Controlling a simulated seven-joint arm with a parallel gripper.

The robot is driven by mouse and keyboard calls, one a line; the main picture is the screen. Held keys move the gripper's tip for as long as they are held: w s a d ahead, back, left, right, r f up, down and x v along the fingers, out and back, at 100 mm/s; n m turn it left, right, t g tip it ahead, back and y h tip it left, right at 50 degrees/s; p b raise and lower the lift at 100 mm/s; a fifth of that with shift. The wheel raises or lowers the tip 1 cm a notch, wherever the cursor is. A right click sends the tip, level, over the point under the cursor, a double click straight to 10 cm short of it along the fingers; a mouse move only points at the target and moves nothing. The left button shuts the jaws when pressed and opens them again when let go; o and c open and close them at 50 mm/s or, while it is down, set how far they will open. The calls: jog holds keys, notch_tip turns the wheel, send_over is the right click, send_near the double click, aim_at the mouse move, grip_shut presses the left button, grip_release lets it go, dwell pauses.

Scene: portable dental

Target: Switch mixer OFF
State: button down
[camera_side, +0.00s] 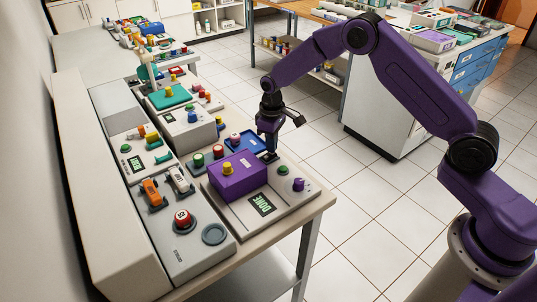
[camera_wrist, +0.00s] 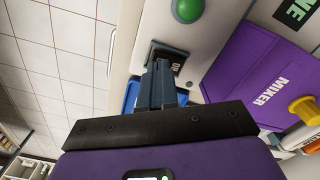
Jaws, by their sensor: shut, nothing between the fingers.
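The mixer shows as a purple box (camera_side: 240,182) with a yellow knob on top, set on a pale base (camera_side: 230,212). In the wrist view its purple body (camera_wrist: 262,75) carries the label MIXER. A green-lit display (camera_side: 262,204) on the base reads DONE. A dark switch (camera_wrist: 176,54) sits at the base's edge. My gripper (camera_wrist: 162,68) is shut and empty, pointing down, with its fingertips at the switch; whether they touch it I cannot tell. The fingers hide part of the switch, and its position is not readable.
A green button (camera_wrist: 187,8) and a purple knob (camera_side: 299,184) are on the mixer base. A blue tray (camera_side: 246,143) lies behind my gripper. Other devices with knobs and a red button (camera_side: 183,217) crowd the bench to the left. Open floor (camera_side: 360,230) lies to the right.

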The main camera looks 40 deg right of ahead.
jog(key=shift+f, duration=0.7)
dwell(0.3)
jog(key=shift+r, duration=0.15)
jog(key=shift+r, duration=3.4)
jog(key=s+a+r+n, duration=0.2)
jog(key=s+r, duration=0.3)
jog(key=s, duration=0.5)
jog(key=s+a+r+n, duration=0.15)
jog(key=s+r, duration=0.35)
jog(key=s, duration=0.5)
jog(key=s+d+n, duration=0.1)
jog(key=s+d, duration=0.3)
jog(key=s, duration=0.6)
jog(key=s+d+r+n, duration=0.1)
jog(key=s+d, duration=0.3)
jog(key=s, duration=0.7)
jog(key=shift+r+n, duration=0.25)
jog(key=shift+n, duration=0.3)
